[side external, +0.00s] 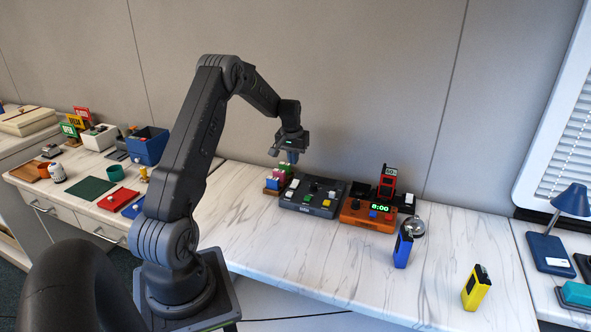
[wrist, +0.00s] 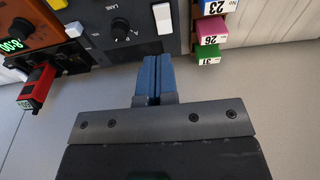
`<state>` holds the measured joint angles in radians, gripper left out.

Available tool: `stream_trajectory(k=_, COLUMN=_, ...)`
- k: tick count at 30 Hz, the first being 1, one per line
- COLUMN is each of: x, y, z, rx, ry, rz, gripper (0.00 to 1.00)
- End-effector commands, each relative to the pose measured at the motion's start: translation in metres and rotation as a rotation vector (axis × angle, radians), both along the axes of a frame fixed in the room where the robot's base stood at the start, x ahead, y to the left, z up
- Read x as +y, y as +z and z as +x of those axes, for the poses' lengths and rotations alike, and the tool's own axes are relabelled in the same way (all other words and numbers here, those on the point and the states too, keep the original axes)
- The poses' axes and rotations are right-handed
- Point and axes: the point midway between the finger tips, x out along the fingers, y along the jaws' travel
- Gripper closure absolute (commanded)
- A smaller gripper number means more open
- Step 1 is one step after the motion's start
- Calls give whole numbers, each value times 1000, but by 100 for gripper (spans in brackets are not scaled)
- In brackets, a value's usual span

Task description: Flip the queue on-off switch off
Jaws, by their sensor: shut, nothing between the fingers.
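A dark grey console (side external: 312,203) sits on the white marble counter, with a knob, several buttons and a white rocker near its left back. In the wrist view the console (wrist: 112,43) shows a black knob (wrist: 120,27) marked LANE and a white rocker (wrist: 162,18). No queue label is readable, so I cannot tell for sure which control is the queue switch. My gripper (side external: 292,157) is above the console's back left part. In the wrist view my gripper (wrist: 153,60) has its blue fingers together and empty, tips pointing toward the white rocker; contact cannot be told.
An orange unit (side external: 368,216) with a green display stands right of the console, a red piece (side external: 388,180) behind it. Coloured number blocks (side external: 276,180) stand close on the left.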

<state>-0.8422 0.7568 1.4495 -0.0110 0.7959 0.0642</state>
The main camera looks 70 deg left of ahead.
Motion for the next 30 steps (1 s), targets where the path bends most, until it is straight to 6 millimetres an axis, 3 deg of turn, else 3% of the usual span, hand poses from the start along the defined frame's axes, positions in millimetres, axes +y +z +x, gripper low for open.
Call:
stream_trajectory(k=3, x=-6, y=21, z=-6, rx=-2, ry=0, rz=2, gripper=100)
stream_trajectory(k=9, x=-12, y=38, z=-12, rx=-1, ry=0, rz=1, gripper=100)
stream_trajectory(k=23, x=-17, y=45, z=-11, rx=-2, ry=-7, rz=2, gripper=100)
stream_trajectory(k=26, x=-38, y=63, z=-5, rx=-14, ry=-42, rz=15, gripper=100)
stream_trajectory(k=30, x=-101, y=109, z=3, rx=-48, ry=-140, rz=46, gripper=100)
